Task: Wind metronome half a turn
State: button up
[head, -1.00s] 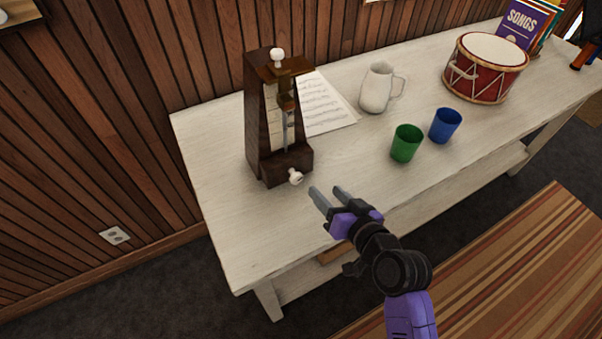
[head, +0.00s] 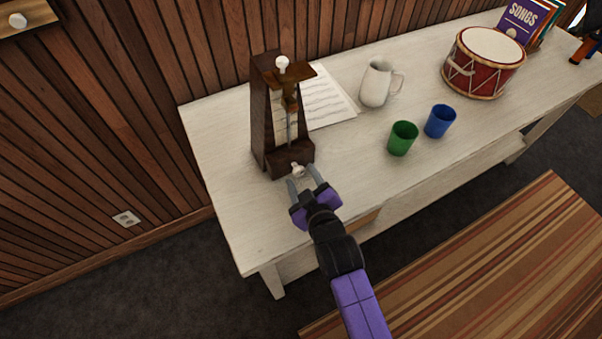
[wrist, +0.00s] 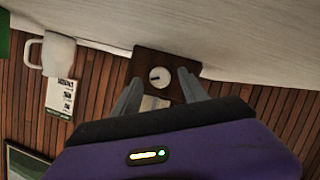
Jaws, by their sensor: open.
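The dark wooden metronome (head: 262,120) stands upright near the left end of the white table. A white knob tops its pendulum area. Its white winding knob (head: 298,170) sticks out low on the front. In the wrist view the winding knob (wrist: 159,77) is a pale disc with a short dark mark, and it appears between the fingers. My gripper (head: 307,178) is open, with its fingertips close to the winding knob, one to each side. I cannot tell whether the fingers touch it.
The white table (head: 225,215) has sheet music (head: 328,100), a white mug (head: 377,84), a green cup (head: 402,138), a blue cup (head: 440,121) and a red drum (head: 484,62) to the metronome's right. The wood wall is close behind. The table's front-left is bare.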

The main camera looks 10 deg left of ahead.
jog(key=shift+x, duration=0.85)
jog(key=shift+c, duration=0.4)
grip_shut()
